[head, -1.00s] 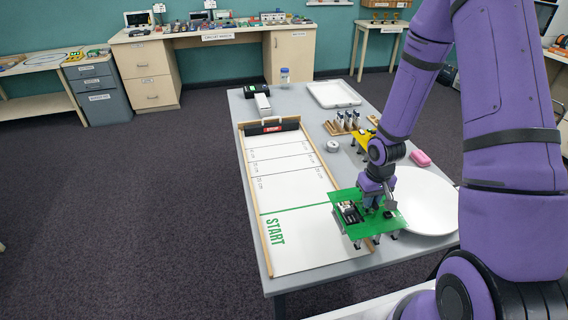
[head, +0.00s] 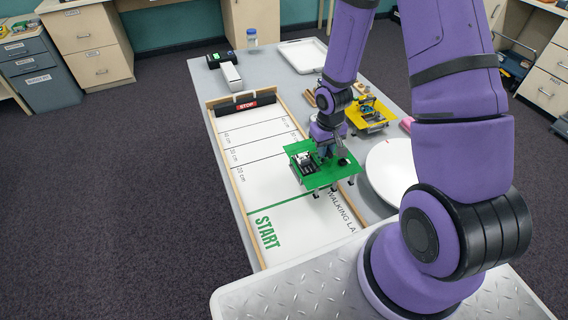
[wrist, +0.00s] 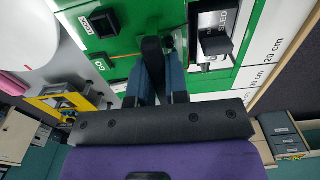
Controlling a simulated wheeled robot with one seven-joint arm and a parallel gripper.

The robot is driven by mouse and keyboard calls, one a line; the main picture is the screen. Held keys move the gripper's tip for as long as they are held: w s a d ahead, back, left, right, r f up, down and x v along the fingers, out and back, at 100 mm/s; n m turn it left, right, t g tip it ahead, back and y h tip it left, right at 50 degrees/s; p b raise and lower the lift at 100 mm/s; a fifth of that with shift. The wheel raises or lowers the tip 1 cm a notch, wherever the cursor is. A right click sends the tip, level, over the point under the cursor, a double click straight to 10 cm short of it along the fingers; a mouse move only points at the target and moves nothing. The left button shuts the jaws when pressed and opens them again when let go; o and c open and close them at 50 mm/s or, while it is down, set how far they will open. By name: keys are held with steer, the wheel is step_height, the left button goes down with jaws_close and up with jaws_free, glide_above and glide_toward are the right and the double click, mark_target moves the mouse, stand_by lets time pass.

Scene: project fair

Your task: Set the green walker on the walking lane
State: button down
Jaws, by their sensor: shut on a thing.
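The green walker (head: 308,177) is a flat green plate with small legs and dark parts on top. My gripper (head: 325,150) is shut on it and holds it over the right side of the walking lane (head: 252,195), past the green START line. Whether its legs touch the lane cannot be told. In the wrist view the green plate (wrist: 120,15) fills the upper middle, with my gripper's fingers (wrist: 152,75) closed on a dark upright part. The lane's 20 cm mark shows at the right there.
A yellow walker (head: 372,118) stands right of the lane, near a round white disc (head: 388,170). A black STOP bar (head: 245,105) crosses the lane's far end. Wooden rails (head: 228,165) edge the lane. A white tray (head: 303,54) lies at the back.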

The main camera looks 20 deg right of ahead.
steer(key=w+a+f, duration=0.1)
steer(key=a+f, duration=0.3)
steer(key=a, duration=0.7)
steer(key=shift+w+a+f, duration=0.2)
steer(key=shift+a+f, duration=0.1)
steer(key=c, duration=1.1)
jaws_free()
steer(key=shift+f, duration=0.15)
step_height(320, 180, up, 12)
steer(key=shift+r, duration=0.25)
